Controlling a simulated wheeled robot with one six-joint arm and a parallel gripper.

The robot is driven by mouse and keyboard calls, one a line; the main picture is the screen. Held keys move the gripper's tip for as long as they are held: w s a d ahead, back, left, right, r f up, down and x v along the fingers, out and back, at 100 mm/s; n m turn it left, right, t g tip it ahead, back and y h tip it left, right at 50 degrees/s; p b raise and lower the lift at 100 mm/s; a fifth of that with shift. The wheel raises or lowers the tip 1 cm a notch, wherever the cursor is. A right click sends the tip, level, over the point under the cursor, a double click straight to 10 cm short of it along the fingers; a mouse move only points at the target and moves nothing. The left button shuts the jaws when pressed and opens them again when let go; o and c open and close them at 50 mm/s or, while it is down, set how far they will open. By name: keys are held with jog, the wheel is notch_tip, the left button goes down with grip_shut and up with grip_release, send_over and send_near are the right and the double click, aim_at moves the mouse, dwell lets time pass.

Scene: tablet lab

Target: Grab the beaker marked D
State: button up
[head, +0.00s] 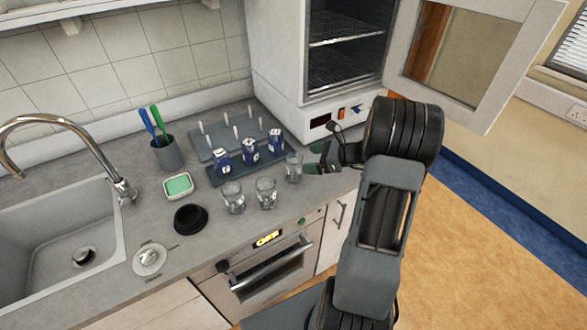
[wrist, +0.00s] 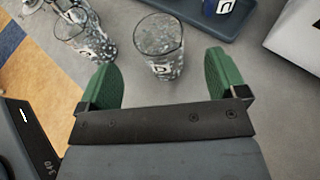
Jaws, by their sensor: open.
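Three clear glass beakers stand upright on the grey counter. The nearest to my gripper (head: 313,158) is the right-hand beaker (head: 293,167), just left of the fingertips in the head view. In the wrist view this beaker (wrist: 158,38) appears centred ahead of my open green-padded gripper (wrist: 161,72), with a gap on both sides. Its white label shows a dark letter that looks like D, but is small. The middle beaker (head: 266,193) and left beaker (head: 233,198) stand farther left; their letters are too small to read. My gripper is empty.
Blue labelled containers (head: 250,152) stand on a dark tray (head: 222,176) behind the beakers. A pegged rack (head: 209,150) is behind that. A black bowl (head: 190,219), a green sponge dish (head: 179,187) and the sink lie left. The oven with its open door (head: 462,50) stands behind.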

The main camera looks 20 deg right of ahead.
aim_at(294, 160)
jog(key=shift+p+x, duration=0.85)
jog(key=shift+x, duration=2.6)
jog(key=shift+s+f, duration=0.1)
jog(key=shift+f, duration=0.05)
jog(key=shift+c, duration=0.2)
jog(key=c, duration=1)
